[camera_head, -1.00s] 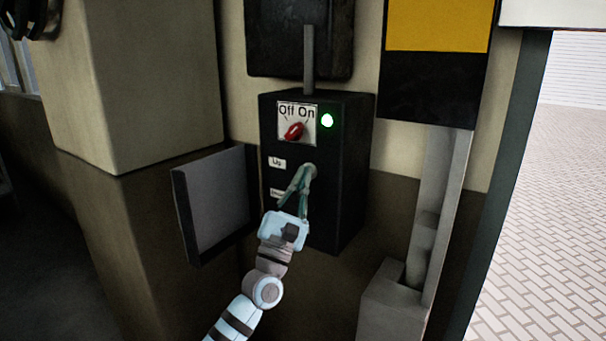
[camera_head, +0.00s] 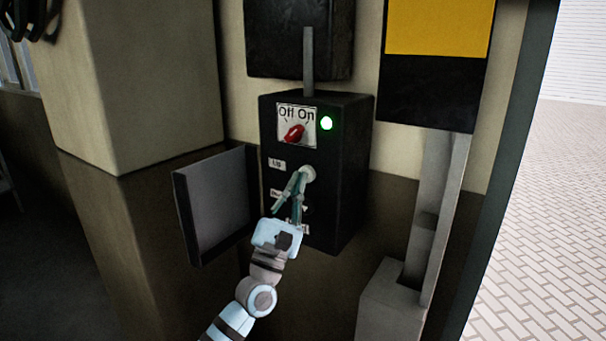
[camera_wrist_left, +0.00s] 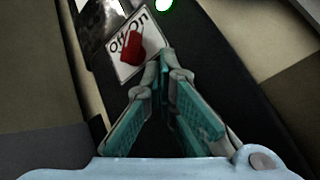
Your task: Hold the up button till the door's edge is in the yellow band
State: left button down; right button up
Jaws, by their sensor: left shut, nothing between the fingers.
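The black control box (camera_head: 346,205) has a pale round button (camera_head: 308,173) level with the "Up" label (camera_head: 277,163). My left gripper (camera_head: 301,177) is shut and empty, its tips at or just below and left of this button; I cannot tell whether they touch it. In the left wrist view the shut fingers (camera_wrist_left: 163,75) point at the box, with the button hidden. The yellow band (camera_head: 437,26) is on a black panel right of the box. The door's edge is not in view; the opening at right looks clear. My right gripper is not in view.
The red knob (camera_head: 293,133) is turned toward "On", and the green lamp (camera_head: 326,123) is lit. A grey open panel (camera_head: 219,205) stands left of the box. A grey upright guide (camera_head: 440,210) stands right. Lower labels are partly hidden by my gripper.

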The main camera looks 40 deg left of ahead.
pick_arm(q)
jog(key=s+p, duration=0.3)
jog(key=s, duration=0.2)
dwell(0.3)
dwell(0.4)
